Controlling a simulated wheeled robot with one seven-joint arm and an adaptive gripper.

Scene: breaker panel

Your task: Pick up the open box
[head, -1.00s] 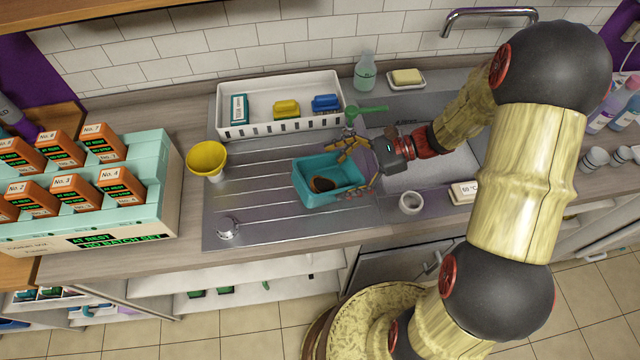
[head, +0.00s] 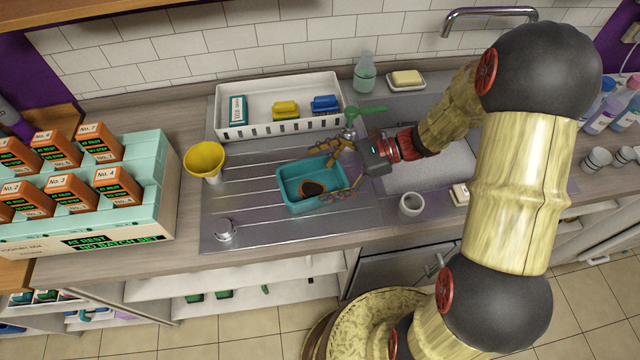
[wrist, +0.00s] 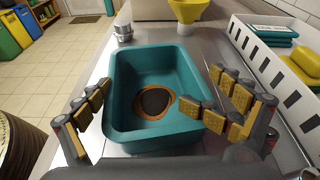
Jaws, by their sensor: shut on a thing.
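The open box is a teal, open-topped rectangular tub (head: 290,195) over the ridged drainboard left of the sink. It also shows in the wrist view (wrist: 130,130). A dark oval patch with an orange-brown rim (wrist: 155,102) shows on its inside floor. My gripper (head: 346,172) is at the box's right end, its yellow-padded fingers on either side of it. I cannot tell whether the box's underside is clear of the drainboard.
A white slotted tray (head: 240,130) with several small items stands behind the box. A yellow funnel (head: 204,158) stands to its left and a metal drain fitting (head: 224,230) lies front-left. A green-handled tap (head: 365,111) is close behind my gripper.

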